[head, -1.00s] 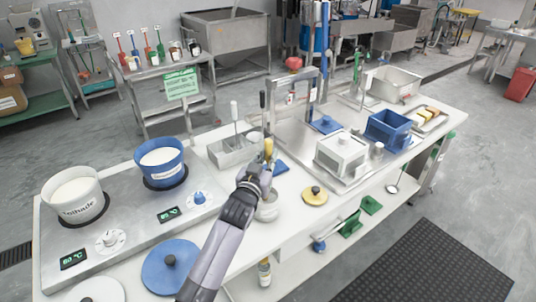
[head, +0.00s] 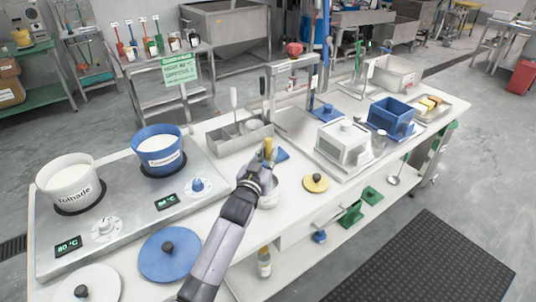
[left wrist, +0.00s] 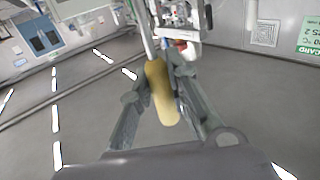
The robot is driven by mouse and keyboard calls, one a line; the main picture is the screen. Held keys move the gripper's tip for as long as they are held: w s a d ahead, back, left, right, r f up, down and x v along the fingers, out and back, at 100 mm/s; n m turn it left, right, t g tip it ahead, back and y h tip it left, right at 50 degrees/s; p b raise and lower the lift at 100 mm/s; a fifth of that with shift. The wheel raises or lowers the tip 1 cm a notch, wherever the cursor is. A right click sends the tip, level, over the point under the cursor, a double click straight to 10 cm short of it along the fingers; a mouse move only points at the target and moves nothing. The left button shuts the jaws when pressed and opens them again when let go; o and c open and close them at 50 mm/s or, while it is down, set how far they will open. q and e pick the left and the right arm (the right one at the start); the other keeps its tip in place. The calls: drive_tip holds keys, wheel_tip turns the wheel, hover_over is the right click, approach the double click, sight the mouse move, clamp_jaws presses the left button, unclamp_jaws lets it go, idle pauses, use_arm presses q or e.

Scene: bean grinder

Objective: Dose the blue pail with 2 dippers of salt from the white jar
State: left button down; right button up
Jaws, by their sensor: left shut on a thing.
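The blue pail (head: 160,160), with white contents, stands on the left hot plate unit, right of a white pail. The white jar (head: 272,192) stands on the counter near the middle, partly hidden by my left gripper (head: 264,165). That gripper is shut on the yellow handle (head: 267,149) of a tool, apparently the dipper. In the left wrist view the yellow handle (left wrist: 160,92) lies between the fingers (left wrist: 168,85), with a metal rod running up from it. The dipper's bowl is hidden, so I cannot tell whether it is inside the jar. My right gripper is not in view.
A white pail (head: 70,185) stands left of the blue pail. A yellow lid (head: 316,183) lies right of the jar, and a blue lid (head: 172,262) lies in front of the blue pail. A metal bin (head: 230,142) with upright tools stands behind the jar.

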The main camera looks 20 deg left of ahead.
sight(267, 141)
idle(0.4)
use_arm(q)
wheel_tip(267, 141, up, 5)
drive_tip(key=p, duration=0.4)
drive_tip(key=shift+p, duration=0.3)
wheel_tip(267, 141, up, 7)
drive_tip(key=p, duration=0.6)
drive_tip(key=shift+f, duration=0.2)
